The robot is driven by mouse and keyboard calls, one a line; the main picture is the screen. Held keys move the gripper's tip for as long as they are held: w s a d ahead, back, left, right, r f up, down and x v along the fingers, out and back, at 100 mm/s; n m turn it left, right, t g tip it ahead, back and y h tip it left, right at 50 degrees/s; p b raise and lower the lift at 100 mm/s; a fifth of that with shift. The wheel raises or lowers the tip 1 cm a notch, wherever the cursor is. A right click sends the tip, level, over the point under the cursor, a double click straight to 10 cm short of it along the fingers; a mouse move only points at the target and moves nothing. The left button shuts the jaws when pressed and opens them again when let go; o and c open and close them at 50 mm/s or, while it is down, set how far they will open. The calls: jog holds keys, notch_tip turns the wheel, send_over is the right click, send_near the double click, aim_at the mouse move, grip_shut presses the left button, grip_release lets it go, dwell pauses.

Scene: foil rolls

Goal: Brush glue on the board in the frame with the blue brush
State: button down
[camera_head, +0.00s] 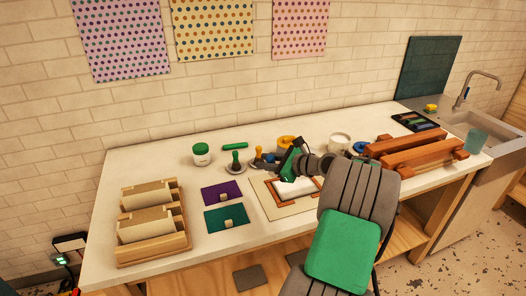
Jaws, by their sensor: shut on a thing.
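The frame (274,201) lies flat on the table, with a thin brown inner edge around a white board (284,190). My gripper (290,178) is over the back right part of the frame and hides part of the board. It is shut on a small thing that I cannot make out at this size. I cannot clearly identify the blue brush. A small blue patch (270,158) shows beside an orange-handled tool. I cannot tell whether the gripper's load touches the board or whether glue is on it.
A green-handled tool (235,160) and a green-lidded jar (201,154) stand behind the frame. Purple (221,190) and teal (228,219) pieces lie left of it. A wooden rack (152,225) is at far left, orange-brown rollers (420,152) at right. My arm covers the front right.

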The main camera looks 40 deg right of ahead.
jog(key=d, duration=0.1)
jog(key=d+r, duration=0.1)
jog(key=d, duration=0.1)
jog(key=shift+w+r+m+t+h, duration=0.1)
jog(key=shift+w+m+t+h, duration=0.1)
jog(key=shift+m+t+h, duration=0.15)
notch_tip(320, 180, down, 5)
jog(key=b, duration=0.6)
jog(key=shift+s+d, duration=0.1)
jog(key=shift+d, duration=0.05)
jog(key=shift+r, duration=0.1)
